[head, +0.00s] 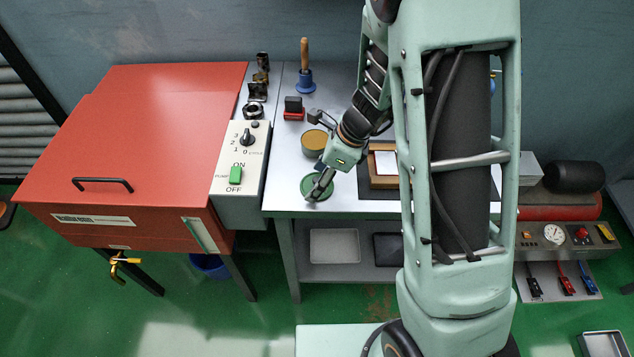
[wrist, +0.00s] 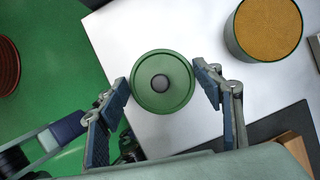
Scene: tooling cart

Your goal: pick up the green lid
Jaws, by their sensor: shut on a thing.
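The green lid (head: 311,193) is round, with a raised rim and a dark grey knob at its middle. It also shows in the wrist view (wrist: 149,99), upright with its knob facing the camera. My gripper (wrist: 163,84) is shut on the lid, one finger at its left rim and one at its right. In the head view my gripper (head: 319,188) hides part of the lid, near the front left of the white tabletop. I cannot tell whether the lid touches the top.
A green round tin (wrist: 238,42) with a brown, grainy top stands behind the lid; it also shows in the head view (head: 315,143). A red cabinet (head: 150,130) with a control box (head: 240,165) stands left. A wooden frame (head: 383,165) lies right. Bare tabletop (head: 285,190) surrounds the lid.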

